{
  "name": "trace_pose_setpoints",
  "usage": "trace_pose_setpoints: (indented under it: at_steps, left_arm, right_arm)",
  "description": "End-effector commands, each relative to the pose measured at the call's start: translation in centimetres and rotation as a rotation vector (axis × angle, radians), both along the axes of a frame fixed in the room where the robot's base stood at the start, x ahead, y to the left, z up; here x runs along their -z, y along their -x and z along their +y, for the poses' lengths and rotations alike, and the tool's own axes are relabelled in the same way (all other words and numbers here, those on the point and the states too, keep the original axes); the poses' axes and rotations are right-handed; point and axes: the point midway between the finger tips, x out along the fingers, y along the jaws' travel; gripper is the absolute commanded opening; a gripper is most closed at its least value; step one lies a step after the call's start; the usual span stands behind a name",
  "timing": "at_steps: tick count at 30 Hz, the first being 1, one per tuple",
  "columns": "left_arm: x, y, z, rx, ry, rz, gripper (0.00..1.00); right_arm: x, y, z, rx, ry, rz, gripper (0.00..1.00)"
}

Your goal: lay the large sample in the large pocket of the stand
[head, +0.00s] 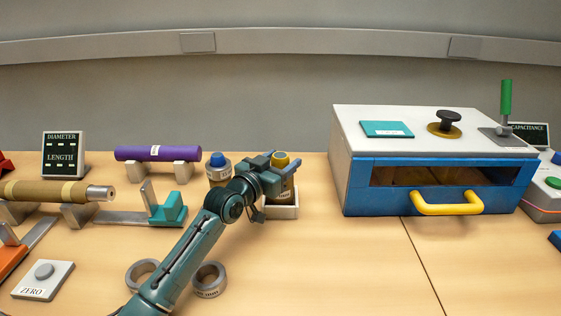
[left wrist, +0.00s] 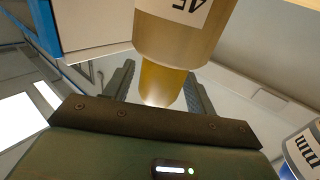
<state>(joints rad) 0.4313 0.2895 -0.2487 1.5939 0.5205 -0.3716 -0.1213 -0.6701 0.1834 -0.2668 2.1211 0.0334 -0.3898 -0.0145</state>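A yellow-topped container (head: 281,160) stands upright at or in a white box-like holder (head: 284,211). Its tan body with a label and narrower yellow top fill the upper middle of the left wrist view (left wrist: 180,40). My left gripper (head: 277,172) is at its upper part, with one finger on each side of the yellow top. The fingers (left wrist: 160,88) look apart, with a slim gap showing on the left side of the top. No label names a large sample, and I cannot tell which holder is the stand or see its pockets. My right gripper is out of view.
A blue-capped container (head: 218,168) stands just left of my gripper. A blue and white oven (head: 435,180) with a yellow handle is at the right. Purple (head: 158,153) and brown (head: 50,191) cylinders rest on supports. Grey rings (head: 209,278) lie in front; the table's centre front is clear.

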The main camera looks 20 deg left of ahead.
Motion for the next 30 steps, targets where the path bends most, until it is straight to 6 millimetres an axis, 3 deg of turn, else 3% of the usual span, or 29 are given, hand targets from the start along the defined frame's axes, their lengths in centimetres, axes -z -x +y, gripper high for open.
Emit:
trace_pose_setpoints:
  at_steps: [13, 24, 30]
  left_arm:
    - [-0.2, 0.7, 0.2, 0.0, 0.0, 0.001, 0.62]
    - [-0.1, 7.9, 2.6, -0.001, -0.003, 0.002, 0.62]
    - [-0.2, 10.6, 3.4, 0.0, -0.001, 0.001, 0.62]
  right_arm:
    - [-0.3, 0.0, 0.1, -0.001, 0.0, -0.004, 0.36]
    - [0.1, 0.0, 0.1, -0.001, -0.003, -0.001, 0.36]
    - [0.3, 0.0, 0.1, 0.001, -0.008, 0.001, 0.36]
